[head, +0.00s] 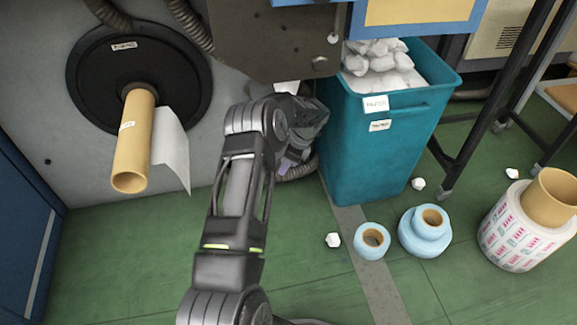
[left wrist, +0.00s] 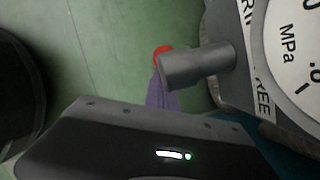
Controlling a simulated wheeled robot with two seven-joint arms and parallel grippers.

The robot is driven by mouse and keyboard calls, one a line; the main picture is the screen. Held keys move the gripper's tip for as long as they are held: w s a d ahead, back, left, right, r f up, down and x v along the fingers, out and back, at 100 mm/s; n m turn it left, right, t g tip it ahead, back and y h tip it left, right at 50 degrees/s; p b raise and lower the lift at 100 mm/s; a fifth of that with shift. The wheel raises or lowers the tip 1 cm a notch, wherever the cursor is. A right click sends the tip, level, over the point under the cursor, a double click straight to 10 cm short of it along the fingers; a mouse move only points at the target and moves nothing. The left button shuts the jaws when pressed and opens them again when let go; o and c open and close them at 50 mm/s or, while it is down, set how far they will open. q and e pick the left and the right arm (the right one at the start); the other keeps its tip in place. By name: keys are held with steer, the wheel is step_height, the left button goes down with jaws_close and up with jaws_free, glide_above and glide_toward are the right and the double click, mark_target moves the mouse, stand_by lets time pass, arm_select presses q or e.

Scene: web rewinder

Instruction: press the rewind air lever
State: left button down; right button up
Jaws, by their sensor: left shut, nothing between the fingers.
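In the left wrist view a grey cylindrical stub (left wrist: 195,66) sticks out to the left from a grey plate beside a pressure gauge (left wrist: 295,45) marked MPa. A red tip (left wrist: 162,53), which looks like part of the lever, shows just behind the stub's end; most of it is hidden. My left gripper's purple fingers (left wrist: 161,97) are shut and empty, just below the stub and red tip. I cannot tell whether they touch. In the head view my left gripper (head: 287,165) is beneath the machine panel, left of the teal bin, largely hidden by my arm. The lever is hidden there.
The teal bin (head: 370,150) of white scraps stands close right of my gripper. A cardboard core (head: 135,142) sticks out from a black disc (head: 90,75) at left. Blue rolls (head: 372,242) and a large printed roll (head: 515,235) stand on the green floor. The machine panel (head: 270,35) overhangs.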

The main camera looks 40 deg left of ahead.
arm_select(q)
steer(key=shift+s+a+p, duration=0.5)
steer(key=shift+s+p, duration=0.05)
steer(key=shift+s, duration=0.1)
steer(key=shift+s+f, duration=0.1)
steer(key=shift+f, duration=0.05)
steer(key=w+d+r+p, duration=0.2)
steer(key=w+d, duration=0.6)
steer(key=d, duration=0.2)
steer(key=shift+d+r+p, duration=0.15)
steer(key=shift+r+p, duration=0.25)
steer(key=shift+w, duration=0.1)
stand_by(0.4)
